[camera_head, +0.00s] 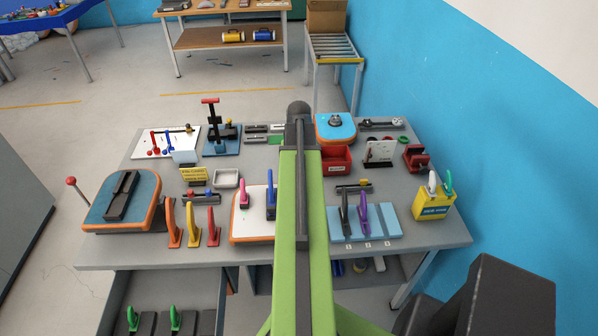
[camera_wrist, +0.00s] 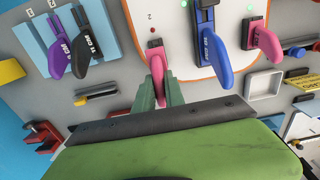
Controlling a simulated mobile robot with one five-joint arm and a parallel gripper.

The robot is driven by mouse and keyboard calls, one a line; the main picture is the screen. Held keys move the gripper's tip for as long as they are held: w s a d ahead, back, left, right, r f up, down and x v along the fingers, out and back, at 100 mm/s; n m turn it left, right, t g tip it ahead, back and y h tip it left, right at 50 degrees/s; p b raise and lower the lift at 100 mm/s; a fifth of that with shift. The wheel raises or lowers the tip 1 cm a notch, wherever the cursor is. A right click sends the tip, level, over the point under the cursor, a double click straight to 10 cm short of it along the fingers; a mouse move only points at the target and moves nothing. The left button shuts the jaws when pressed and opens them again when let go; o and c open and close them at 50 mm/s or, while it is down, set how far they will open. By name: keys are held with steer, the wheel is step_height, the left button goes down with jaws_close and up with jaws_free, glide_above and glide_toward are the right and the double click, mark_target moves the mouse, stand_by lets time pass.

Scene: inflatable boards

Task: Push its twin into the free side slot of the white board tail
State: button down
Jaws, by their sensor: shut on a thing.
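The white board tail with an orange rim (camera_head: 249,226) lies on the grey bench and also fills the top of the wrist view (camera_wrist: 172,25). It carries a pink side fin (camera_head: 244,194), also in the wrist view (camera_wrist: 264,41), and a blue middle fin (camera_head: 270,203), also there (camera_wrist: 211,50). My gripper (camera_wrist: 159,97) is shut on a second pink fin (camera_wrist: 158,72). That fin's far end is at the other side slot (camera_wrist: 155,45), beside a red light. I cannot tell whether it touches or enters the slot. My arm hides this in the head view.
Green lights show by the two mounted fins. A light-blue stand (camera_head: 383,222) with black and purple fins is close on the right. Orange, yellow and red fins (camera_head: 193,224) stand at the left. A small grey tray (camera_wrist: 262,84) and a red bin (camera_head: 336,160) are nearby.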

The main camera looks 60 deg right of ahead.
steer(key=shift+f+b, duration=0.95)
steer(key=shift+f, duration=0.45)
steer(key=shift+f+b, duration=1.65)
steer(key=c, duration=1.3)
jaws_free()
steer(key=shift+r, duration=0.1)
step_height(320, 180, up, 18)
steer(key=p, duration=1.7)
steer(key=shift+f+p, duration=0.25)
steer(key=shift+p, duration=0.1)
